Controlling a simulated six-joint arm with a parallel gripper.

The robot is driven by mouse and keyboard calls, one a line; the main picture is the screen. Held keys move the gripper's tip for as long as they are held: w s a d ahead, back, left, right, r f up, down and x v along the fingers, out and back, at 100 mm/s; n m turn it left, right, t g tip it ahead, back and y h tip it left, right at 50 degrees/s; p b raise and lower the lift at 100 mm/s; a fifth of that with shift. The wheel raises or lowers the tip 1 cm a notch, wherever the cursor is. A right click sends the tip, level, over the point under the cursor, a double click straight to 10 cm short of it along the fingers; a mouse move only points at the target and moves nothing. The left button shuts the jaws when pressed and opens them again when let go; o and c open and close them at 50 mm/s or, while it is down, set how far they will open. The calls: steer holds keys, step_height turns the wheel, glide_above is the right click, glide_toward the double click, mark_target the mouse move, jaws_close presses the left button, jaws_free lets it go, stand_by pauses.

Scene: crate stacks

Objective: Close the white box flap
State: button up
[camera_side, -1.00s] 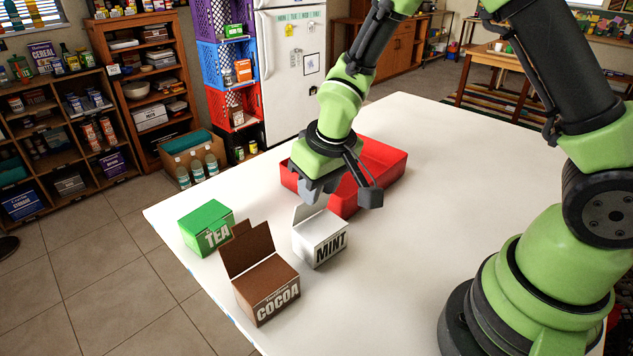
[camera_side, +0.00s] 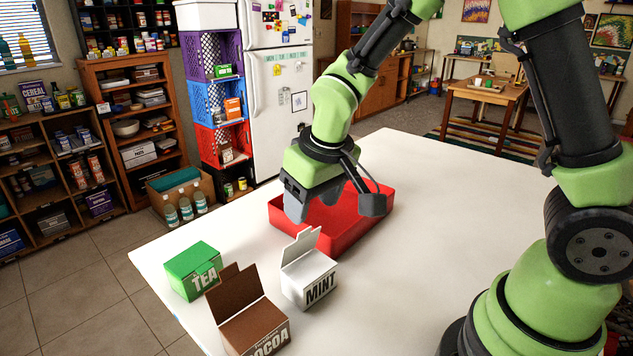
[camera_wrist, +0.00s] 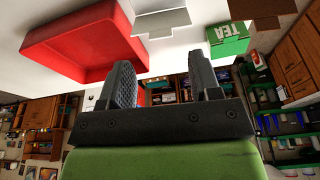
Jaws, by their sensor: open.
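The white MINT box (camera_side: 307,285) stands on the white table in the side view, with its flap (camera_side: 301,246) raised and tilted up at the back. My gripper (camera_side: 298,208) is open and empty, above the table at the box's far side, over the near left part of the red tray; it is apart from the flap. In the wrist view my two fingers (camera_wrist: 161,78) are spread with nothing between them. Part of the white box (camera_wrist: 158,22) shows beyond them at the top edge, cut off by the frame.
A green TEA box (camera_side: 193,271) stands left of the white box, and a brown COCOA box (camera_side: 252,330) with its flap up stands in front. The red tray (camera_side: 345,238) lies behind. The table's right side (camera_side: 440,220) is clear up to my base.

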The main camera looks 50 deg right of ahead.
mark_target(304, 231)
steer(key=v, duration=0.4)
steer(key=w+f+g, duration=0.1)
steer(key=f, duration=0.2)
steer(key=w+f+g, duration=0.1)
steer(key=f, duration=0.2)
steer(key=w+f+g, duration=0.1)
steer(key=f, duration=0.2)
steer(key=shift+d+f, duration=0.1)
steer(key=shift+f, duration=0.2)
stand_by(0.4)
jaws_close()
